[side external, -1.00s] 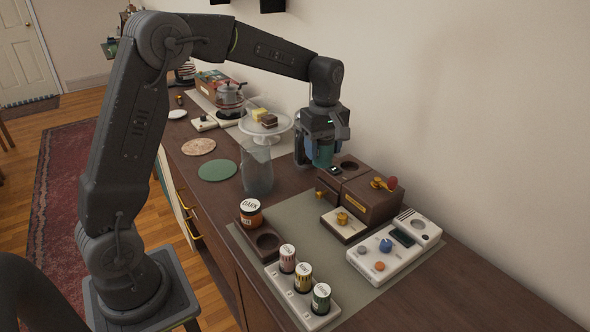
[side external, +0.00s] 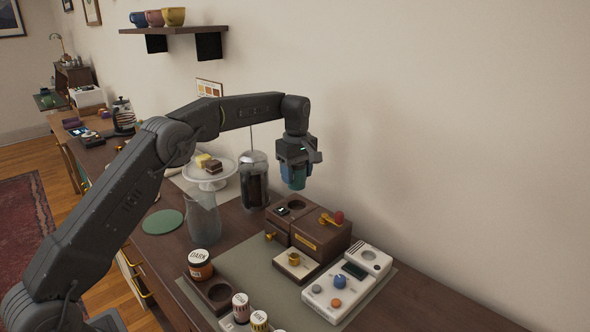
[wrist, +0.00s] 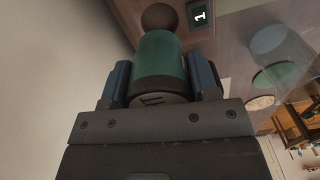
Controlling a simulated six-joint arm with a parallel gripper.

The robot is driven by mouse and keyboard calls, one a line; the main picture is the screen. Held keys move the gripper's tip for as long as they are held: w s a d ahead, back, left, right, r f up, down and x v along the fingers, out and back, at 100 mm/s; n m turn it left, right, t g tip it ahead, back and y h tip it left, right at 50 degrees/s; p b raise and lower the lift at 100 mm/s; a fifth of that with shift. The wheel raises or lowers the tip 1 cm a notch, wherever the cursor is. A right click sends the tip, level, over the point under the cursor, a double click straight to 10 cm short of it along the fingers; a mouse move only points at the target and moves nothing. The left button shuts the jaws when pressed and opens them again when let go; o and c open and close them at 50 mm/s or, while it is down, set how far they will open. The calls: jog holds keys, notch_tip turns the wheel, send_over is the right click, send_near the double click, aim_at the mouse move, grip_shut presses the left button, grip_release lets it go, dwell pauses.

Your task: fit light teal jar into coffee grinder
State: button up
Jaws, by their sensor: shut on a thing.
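My gripper (side external: 294,176) is shut on the light teal jar (side external: 293,183), with a blue finger on each side of it. The brown coffee grinder (side external: 318,238) has a brass crank with a red knob. Its left section has a small display and a round dark socket (side external: 296,205). The jar appears above this socket, apart from it. In the wrist view the socket (wrist: 160,16) shows just beyond the jar, beside the display reading 1.
A glass pitcher (side external: 203,218), a French press (side external: 254,181) and a cake stand (side external: 209,180) stand left of the grinder. A DARK jar (side external: 201,264), a small brass-knobbed block (side external: 296,266) and a white control panel (side external: 345,290) are in front. The wall is close behind.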

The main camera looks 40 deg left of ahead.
aim_at(297, 188)
jog(key=shift+f, duration=2.45)
jog(key=shift+f, duration=1.35)
jog(key=o, duration=0.9)
jog(key=shift+o, duration=0.9)
jog(key=shift+f, duration=0.1)
jog(key=shift+s, duration=0.1)
jog(key=shift+a+r, duration=0.1)
jog(key=shift+r, duration=0.4)
jog(key=shift+c, duration=0.5)
jog(key=shift+o, duration=0.5)
jog(key=shift+r, duration=3.4)
